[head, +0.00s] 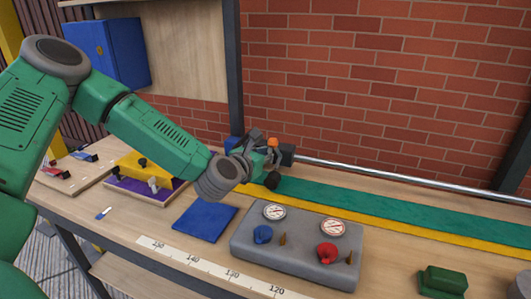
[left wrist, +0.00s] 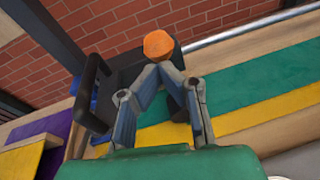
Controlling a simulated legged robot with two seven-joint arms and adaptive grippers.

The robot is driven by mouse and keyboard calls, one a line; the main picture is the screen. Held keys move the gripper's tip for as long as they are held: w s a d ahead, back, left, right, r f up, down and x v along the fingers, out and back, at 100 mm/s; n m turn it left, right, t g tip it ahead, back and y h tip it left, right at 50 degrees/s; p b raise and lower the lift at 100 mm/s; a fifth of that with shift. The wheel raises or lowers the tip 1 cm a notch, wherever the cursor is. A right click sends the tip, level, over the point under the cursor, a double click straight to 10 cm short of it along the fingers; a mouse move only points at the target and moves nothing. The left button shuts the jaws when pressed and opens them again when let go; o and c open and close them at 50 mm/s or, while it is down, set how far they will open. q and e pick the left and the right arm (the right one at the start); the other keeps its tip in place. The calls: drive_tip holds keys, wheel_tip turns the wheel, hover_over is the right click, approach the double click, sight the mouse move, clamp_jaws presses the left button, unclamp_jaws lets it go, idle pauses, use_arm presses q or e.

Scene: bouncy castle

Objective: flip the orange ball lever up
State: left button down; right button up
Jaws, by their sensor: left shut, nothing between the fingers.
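The orange ball (head: 272,143) of the lever shows just beyond my left gripper (head: 266,154), near the far edge of the bench. In the left wrist view the orange ball (left wrist: 158,45) sits right beyond the fingertips of my left gripper (left wrist: 160,68). The fingers are shut with nothing between them. Whether they touch the ball I cannot tell. A dark block (left wrist: 125,72) stands behind and beside the fingers. The lever's arm is mostly hidden behind the fingers. My right gripper is not in view.
A grey panel (head: 300,270) with gauges and a blue and a red knob stands in front. A blue mat (head: 205,222) lies left of it. A metal rail (head: 400,178) runs along the back. A green block (head: 442,281) is at front right.

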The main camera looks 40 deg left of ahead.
use_arm(q)
drive_tip(key=w+r+g+p, duration=0.1)
drive_tip(key=p, duration=0.2)
drive_tip(key=w+r+g+p, duration=0.2)
drive_tip(key=p, duration=0.2)
drive_tip(key=w+r+g+h+p, duration=0.1)
drive_tip(key=r+p, duration=0.1)
drive_tip(key=p, duration=0.2)
drive_tip(key=shift+w+a+r+g, duration=0.1)
drive_tip(key=shift+w+a+g, duration=0.1)
drive_tip(key=shift+a+g, duration=0.2)
drive_tip(key=w, duration=0.2)
drive_tip(key=w+a, duration=0.1)
drive_tip(key=shift+w+r+g+p, duration=0.1)
drive_tip(key=shift+r+g+p, duration=0.2)
drive_tip(key=shift+p, duration=0.1)
drive_tip(key=shift+w, duration=0.1)
drive_tip(key=shift+f, duration=0.1)
